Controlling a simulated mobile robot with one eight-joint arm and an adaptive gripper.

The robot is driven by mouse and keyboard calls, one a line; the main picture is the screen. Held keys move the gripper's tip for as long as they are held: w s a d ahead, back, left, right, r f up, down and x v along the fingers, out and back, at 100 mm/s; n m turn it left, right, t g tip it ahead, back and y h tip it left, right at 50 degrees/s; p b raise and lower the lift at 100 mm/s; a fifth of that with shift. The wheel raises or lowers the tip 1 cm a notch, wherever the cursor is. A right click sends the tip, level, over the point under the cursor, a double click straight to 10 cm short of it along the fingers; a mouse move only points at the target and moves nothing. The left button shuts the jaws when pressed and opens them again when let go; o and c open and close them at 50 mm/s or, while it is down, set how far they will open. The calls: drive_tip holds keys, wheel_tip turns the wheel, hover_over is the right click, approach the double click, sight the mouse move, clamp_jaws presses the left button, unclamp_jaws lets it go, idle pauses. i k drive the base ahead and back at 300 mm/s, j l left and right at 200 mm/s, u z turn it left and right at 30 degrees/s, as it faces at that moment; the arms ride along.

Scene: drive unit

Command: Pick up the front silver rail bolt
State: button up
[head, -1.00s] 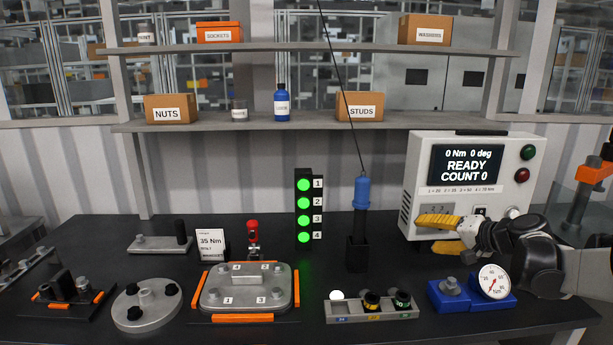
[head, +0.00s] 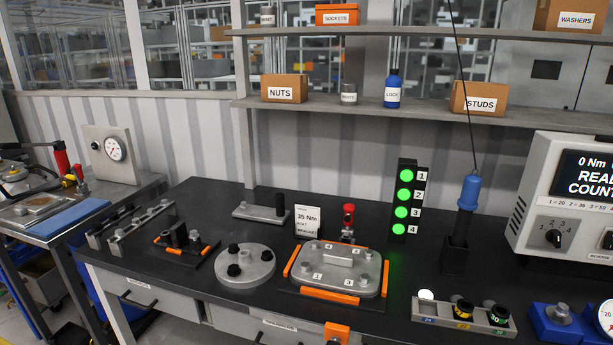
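At the left end of the black bench, in the head view, a grey rail (head: 143,226) runs away from the front edge. Several small silver bolts stand along it. The front silver rail bolt (head: 114,238) appears to be the one at the near end of the rail, close to the bench's front left corner. It is small in this view, so its details are hard to tell. My gripper is out of view.
Right of the rail are a dark fixture with orange strips (head: 184,242), a round flange (head: 244,264) and an orange-edged cover plate (head: 336,270). A side table (head: 62,220) with a gauge box (head: 112,154) stands left, across a narrow gap. Shelves hang above the bench.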

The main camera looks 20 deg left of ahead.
sight(120, 232)
drive_tip(key=i+j+u, duration=0.1)
drive_tip(key=u, duration=0.3)
drive_tip(key=i+j+u, duration=0.1)
drive_tip(key=u, duration=0.3)
drive_tip(key=i+j+u, duration=0.15)
drive_tip(key=u, duration=0.25)
drive_tip(key=i+j+u, duration=0.1)
drive_tip(key=u, duration=0.35)
drive_tip(key=i+u, duration=0.2)
drive_tip(key=u, duration=0.2)
drive_tip(key=i+j+z, duration=0.2)
drive_tip(key=i+z, duration=0.2)
drive_tip(key=i, duration=0.15)
drive_tip(key=i+j+z, duration=0.85)
drive_tip(key=i+j, duration=0.1)
drive_tip(key=i, duration=0.1)
